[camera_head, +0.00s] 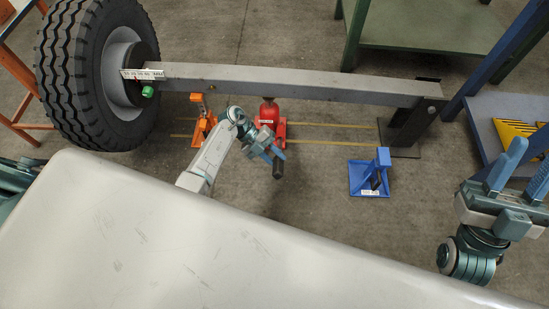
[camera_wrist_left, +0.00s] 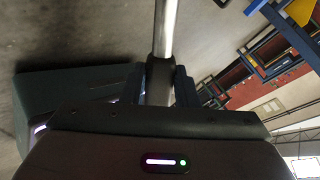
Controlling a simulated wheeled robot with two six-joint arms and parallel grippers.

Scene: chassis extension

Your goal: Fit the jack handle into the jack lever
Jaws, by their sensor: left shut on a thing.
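The red jack (camera_head: 270,118) stands on the floor beneath the grey beam. Its lever cannot be made out clearly. My left gripper (camera_head: 273,153) is just in front of the jack in the head view, shut on the jack handle (camera_head: 278,170). The handle's black grip end sticks out below the fingers. In the left wrist view the handle's bright metal rod (camera_wrist_left: 166,30) runs up from a dark grip between the blue fingers. Its far end is not visible there. In the head view the gripper hides the rod, so I cannot tell whether it touches the lever. My right gripper (camera_head: 522,172) is open and empty at the right edge.
The grey beam (camera_head: 290,82) spans from a large tyre (camera_head: 85,75) to a dark post (camera_head: 410,120). An orange stand (camera_head: 203,122) and a blue stand (camera_head: 372,176) flank the jack. A green table (camera_head: 430,25) and blue-framed bench (camera_head: 500,110) stand at right.

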